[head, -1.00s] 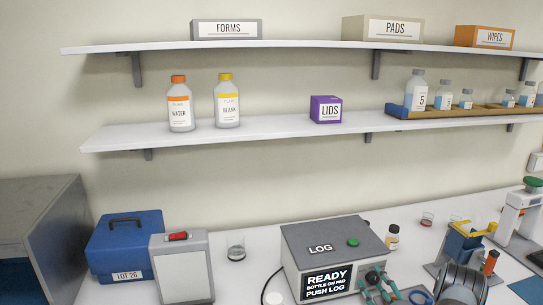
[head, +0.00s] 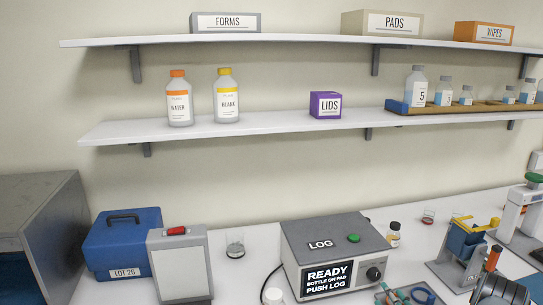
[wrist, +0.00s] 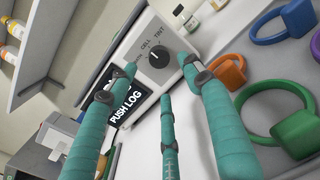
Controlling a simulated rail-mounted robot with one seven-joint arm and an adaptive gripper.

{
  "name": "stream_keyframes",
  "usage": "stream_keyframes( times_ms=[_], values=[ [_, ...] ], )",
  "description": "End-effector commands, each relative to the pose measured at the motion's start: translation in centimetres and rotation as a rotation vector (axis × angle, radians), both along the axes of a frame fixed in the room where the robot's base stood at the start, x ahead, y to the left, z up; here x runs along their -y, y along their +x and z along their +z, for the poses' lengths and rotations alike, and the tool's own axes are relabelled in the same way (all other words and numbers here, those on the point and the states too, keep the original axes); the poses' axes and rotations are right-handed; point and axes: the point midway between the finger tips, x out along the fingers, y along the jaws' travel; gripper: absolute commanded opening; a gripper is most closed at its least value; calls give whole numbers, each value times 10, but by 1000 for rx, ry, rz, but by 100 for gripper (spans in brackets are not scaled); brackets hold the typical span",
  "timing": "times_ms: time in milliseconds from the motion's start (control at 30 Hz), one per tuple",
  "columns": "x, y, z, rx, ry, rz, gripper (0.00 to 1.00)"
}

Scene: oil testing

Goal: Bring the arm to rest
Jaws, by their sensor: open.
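My gripper (wrist: 160,78) has teal jointed fingers, which are spread apart with nothing between them in the wrist view. They point towards the front of the grey LOG tester (wrist: 150,38), with its knob beyond the fingertips. In the head view, part of my gripper (head: 390,295) shows at the bottom edge, in front of the tester's right side; the rest is cut off by the frame. The tester (head: 330,232) has a green button on top, and its screen reads READY, BOTTLE ON PAD, PUSH LOG. I cannot tell the exact gap between fingers and tester.
Blue (wrist: 282,22), orange (wrist: 229,70) and green (wrist: 283,122) rings lie right of my fingers. A blue LOT 26 box (head: 125,243), a small glass dish (head: 235,243) and a white-capped item (head: 273,295) stand left. Shelves with bottles run above the bench.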

Motion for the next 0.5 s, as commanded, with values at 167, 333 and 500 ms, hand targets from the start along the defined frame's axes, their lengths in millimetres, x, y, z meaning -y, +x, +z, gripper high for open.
stream_keyframes(
  times_ms=[167, 333, 500],
  values=[
    [-8, -21, 12, 35, -40, 55, 50],
    [-39, -17, 35, 119, -148, 196, 50],
    [-69, -18, 53, 204, -255, 334, 50]
  ],
)
